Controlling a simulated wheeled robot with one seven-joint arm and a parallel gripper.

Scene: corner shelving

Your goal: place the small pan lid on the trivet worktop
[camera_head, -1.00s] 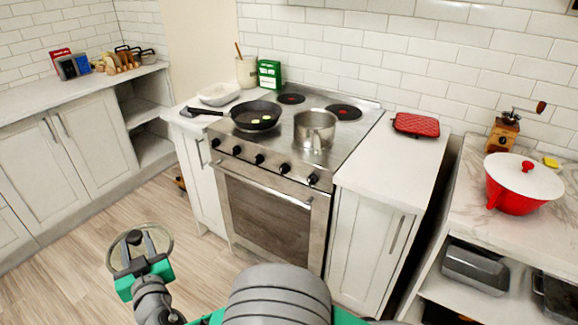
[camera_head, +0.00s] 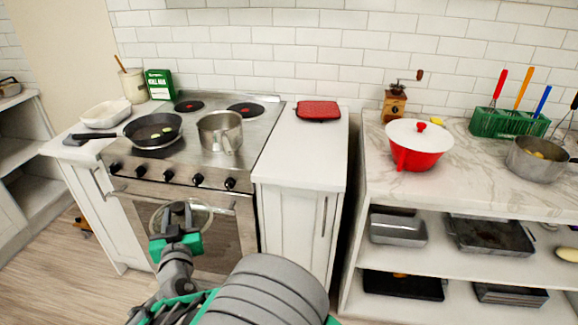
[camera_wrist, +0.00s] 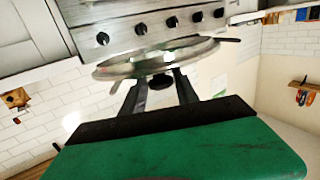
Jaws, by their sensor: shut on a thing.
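The small pan lid is a clear glass disc with a metal rim (camera_wrist: 120,66) and a dark knob. My gripper (camera_wrist: 160,92) is shut on the lid's knob in the wrist view. In the head view my gripper (camera_head: 178,213) holds the lid (camera_head: 205,220) in front of the stove, below the counter tops. The red trivet (camera_head: 318,111) lies near the back of the white worktop (camera_head: 300,155) right of the stove. My gripper is to the left of the trivet and well apart from it.
The stove holds a black frying pan (camera_head: 153,131) and a steel pot (camera_head: 220,132). A marble shelf unit (camera_head: 460,185) on the right bears a red pot with white lid (camera_head: 418,145) and a coffee grinder (camera_head: 395,103). The worktop before the trivet is clear.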

